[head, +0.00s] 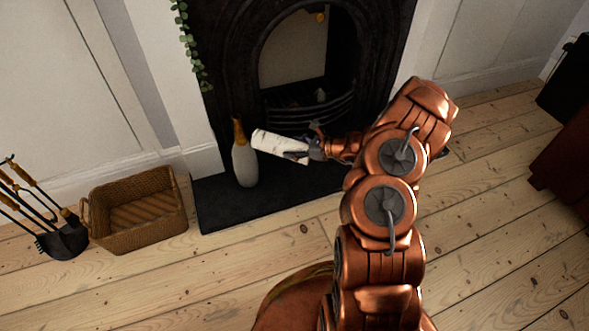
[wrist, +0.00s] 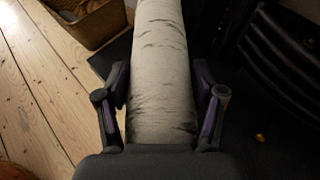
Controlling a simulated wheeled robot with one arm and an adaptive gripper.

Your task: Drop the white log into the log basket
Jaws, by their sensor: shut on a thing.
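The white log (head: 277,145) has pale, birch-like bark with dark marks. My gripper (head: 309,151) is shut on its right end and holds it above the dark hearth, in front of the fireplace. In the wrist view the log (wrist: 160,65) runs up between the two fingers of my gripper (wrist: 162,105). The log basket (head: 140,236) is brown wicker and stands on the floor at the left, apart from the log; no log shows in it. Its corner also shows in the wrist view (wrist: 95,28) at the top left.
A white and amber vase (head: 245,165) stands on the hearth (head: 215,205) close to the log's left end. Fire tools (head: 60,238) stand left of the basket. The black fireplace (head: 235,70) is behind. Floorboards in front of the basket are clear.

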